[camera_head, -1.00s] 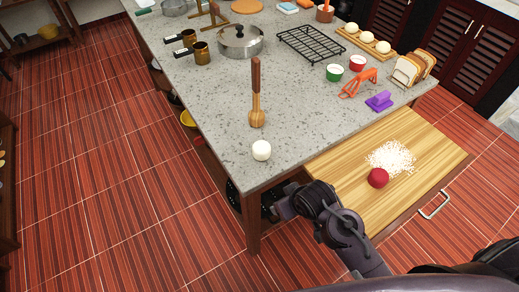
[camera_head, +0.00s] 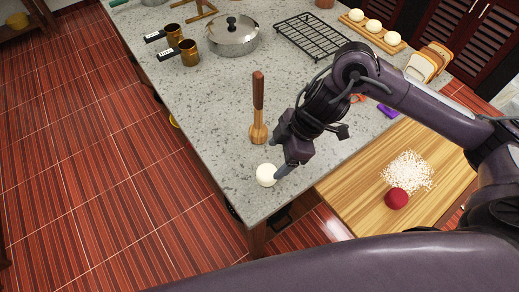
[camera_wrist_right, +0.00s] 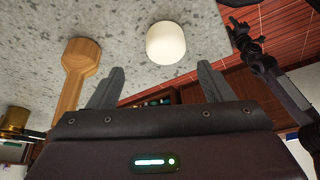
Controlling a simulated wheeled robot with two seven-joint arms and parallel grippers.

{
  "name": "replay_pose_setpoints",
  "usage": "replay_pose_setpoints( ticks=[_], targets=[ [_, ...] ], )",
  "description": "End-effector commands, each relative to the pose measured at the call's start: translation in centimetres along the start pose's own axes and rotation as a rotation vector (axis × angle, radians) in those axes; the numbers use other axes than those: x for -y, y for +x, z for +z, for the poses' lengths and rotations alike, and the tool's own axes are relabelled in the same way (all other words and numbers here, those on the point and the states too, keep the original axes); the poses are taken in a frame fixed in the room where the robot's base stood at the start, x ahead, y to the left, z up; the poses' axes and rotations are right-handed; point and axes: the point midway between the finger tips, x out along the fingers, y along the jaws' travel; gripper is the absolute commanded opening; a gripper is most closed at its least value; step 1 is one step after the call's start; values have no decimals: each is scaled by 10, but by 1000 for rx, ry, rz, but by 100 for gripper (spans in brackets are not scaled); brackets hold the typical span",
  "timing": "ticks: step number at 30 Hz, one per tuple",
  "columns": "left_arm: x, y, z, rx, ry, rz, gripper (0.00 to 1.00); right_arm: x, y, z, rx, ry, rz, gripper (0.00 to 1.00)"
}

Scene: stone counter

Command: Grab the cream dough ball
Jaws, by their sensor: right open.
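The cream dough ball (camera_head: 266,174) rests on the stone counter near its front left corner. It also shows in the right wrist view (camera_wrist_right: 166,43), just beyond the fingertips. My right gripper (camera_head: 281,166) is beside the ball on its right, with its fingers reaching down close to it. In the wrist view the right gripper (camera_wrist_right: 160,70) has its fingers spread wide, with nothing held between them. A dark arm end (camera_wrist_right: 246,38), seemingly my left gripper, shows small at the upper right of the wrist view. Its jaws are too small to read.
A wooden pestle (camera_head: 258,118) stands behind the ball. A wooden board (camera_head: 345,190) with white crumbs (camera_head: 408,170) and a red ball (camera_head: 396,198) lies to the right. A lidded pot (camera_head: 233,40) and a black rack (camera_head: 312,37) are farther back. The counter left of the pestle is clear.

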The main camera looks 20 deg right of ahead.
Motion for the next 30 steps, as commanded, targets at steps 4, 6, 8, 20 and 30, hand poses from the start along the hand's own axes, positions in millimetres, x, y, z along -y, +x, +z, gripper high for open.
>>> replay_pose_setpoints(
  ticks=[4, 6, 8, 20, 30],
  targets=[
    [2, 0, -9, -13, 0, -2, 36, 2, 9, 5, 13, 10, -15, 74],
    [-1, -1, 6, 8, 0, 1, 36, 2, 17, 5, 13, 10, -15, 74],
    [-3, -2, 24, 35, 0, 4, 36, 2, 24, 4, 12, 9, -14, 74],
    [-5, -8, 29, 43, 1, 6, 36, 0, 74, 2, 10, 8, -11, 74],
    [-3, -8, 18, 27, 1, 4, 36, -1, 76, 3, 11, 6, -9, 62]
  ],
)
